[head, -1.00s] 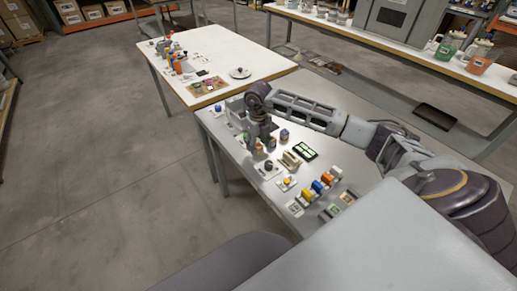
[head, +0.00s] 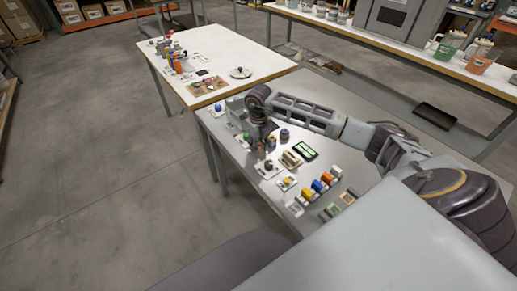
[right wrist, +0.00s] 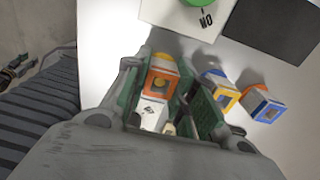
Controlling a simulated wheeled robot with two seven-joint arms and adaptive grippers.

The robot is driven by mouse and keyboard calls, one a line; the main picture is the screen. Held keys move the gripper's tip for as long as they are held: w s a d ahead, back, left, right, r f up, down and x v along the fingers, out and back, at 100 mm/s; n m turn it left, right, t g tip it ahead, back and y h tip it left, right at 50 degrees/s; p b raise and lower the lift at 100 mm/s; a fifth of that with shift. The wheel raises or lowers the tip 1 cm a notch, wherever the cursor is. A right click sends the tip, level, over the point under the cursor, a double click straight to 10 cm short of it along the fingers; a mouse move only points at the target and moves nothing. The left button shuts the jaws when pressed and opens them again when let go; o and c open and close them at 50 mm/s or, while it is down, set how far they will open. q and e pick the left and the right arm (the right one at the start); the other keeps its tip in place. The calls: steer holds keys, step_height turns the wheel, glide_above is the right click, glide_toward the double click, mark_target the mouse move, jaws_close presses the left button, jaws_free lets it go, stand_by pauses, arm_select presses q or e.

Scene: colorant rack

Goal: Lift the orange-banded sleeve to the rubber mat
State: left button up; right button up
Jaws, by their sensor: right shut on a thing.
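The orange-banded sleeve (right wrist: 163,82) sits between the fingers of my right gripper (right wrist: 166,96) in the right wrist view. It has a white body and an orange band around its top. The fingers are shut on it. In the head view my right gripper (head: 264,143) is low over the grey table and mostly hides the sleeve. I cannot tell whether the sleeve touches the table. A flat dark square (right wrist: 272,28), which looks like the rubber mat, lies apart from the sleeve at the wrist view's upper right. My left gripper is not in view.
A blue-and-yellow sleeve (right wrist: 222,88) and a blue-and-orange one (right wrist: 263,104) stand close to the right finger. A white plate with a green button (right wrist: 201,3) lies beyond. Several coloured blocks (head: 317,186) stand towards the grey table's front. A white table (head: 215,56) adjoins behind.

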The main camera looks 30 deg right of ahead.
steer(key=shift+r, duration=0.6)
step_height(320, 180, up, 8)
steer(key=shift+f, duration=0.15)
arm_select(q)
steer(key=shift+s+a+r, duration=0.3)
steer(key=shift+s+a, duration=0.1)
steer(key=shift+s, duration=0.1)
arm_select(e)
steer(key=shift+s+r, duration=0.15)
steer(key=shift+r, duration=0.5)
